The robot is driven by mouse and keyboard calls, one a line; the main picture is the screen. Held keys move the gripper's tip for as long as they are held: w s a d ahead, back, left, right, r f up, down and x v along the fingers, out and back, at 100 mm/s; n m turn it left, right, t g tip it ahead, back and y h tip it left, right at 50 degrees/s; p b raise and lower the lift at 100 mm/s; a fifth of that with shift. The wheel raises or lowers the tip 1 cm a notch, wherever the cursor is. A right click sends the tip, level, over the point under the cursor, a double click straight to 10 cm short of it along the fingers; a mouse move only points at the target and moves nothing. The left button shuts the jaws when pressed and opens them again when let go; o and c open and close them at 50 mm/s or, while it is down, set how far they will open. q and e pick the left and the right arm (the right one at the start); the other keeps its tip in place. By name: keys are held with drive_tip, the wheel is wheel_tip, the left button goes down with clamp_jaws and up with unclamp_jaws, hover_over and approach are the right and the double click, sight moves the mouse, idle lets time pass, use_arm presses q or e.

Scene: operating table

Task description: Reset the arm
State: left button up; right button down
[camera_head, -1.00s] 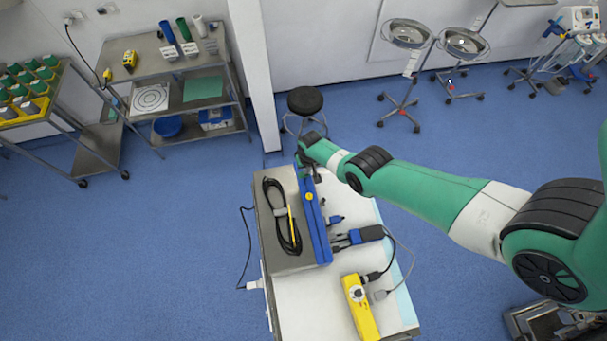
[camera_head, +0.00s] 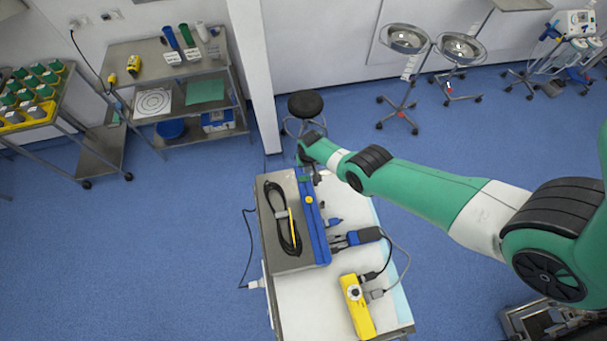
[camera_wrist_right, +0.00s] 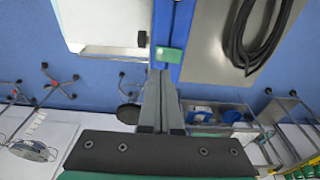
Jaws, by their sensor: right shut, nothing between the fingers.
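My right arm (camera_head: 425,190) is green and white with black joint covers, and reaches in from the right to the far end of the operating table (camera_head: 290,315). My right gripper (camera_head: 314,177) is at the far end of the long blue bar (camera_head: 312,222), partly hidden by its wrist. In the right wrist view the gripper's fingers (camera_wrist_right: 161,78) are together with nothing held. Their tips are by a green piece (camera_wrist_right: 168,54) at the end of the blue bar (camera_wrist_right: 184,30); I cannot tell if they touch. My left gripper is in no view.
A coiled black cable (camera_head: 283,222) lies on the grey surface left of the bar. A blue connector (camera_head: 370,234) and a yellow device (camera_head: 357,308) lie to its right. A black stool (camera_head: 305,103) stands beyond the table. Shelves (camera_head: 175,90) and lamps (camera_head: 459,47) are farther back.

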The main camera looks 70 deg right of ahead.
wheel_tip(320, 180, up, 2)
drive_tip(key=shift+r+p, duration=0.1)
drive_tip(key=shift+p, duration=0.65)
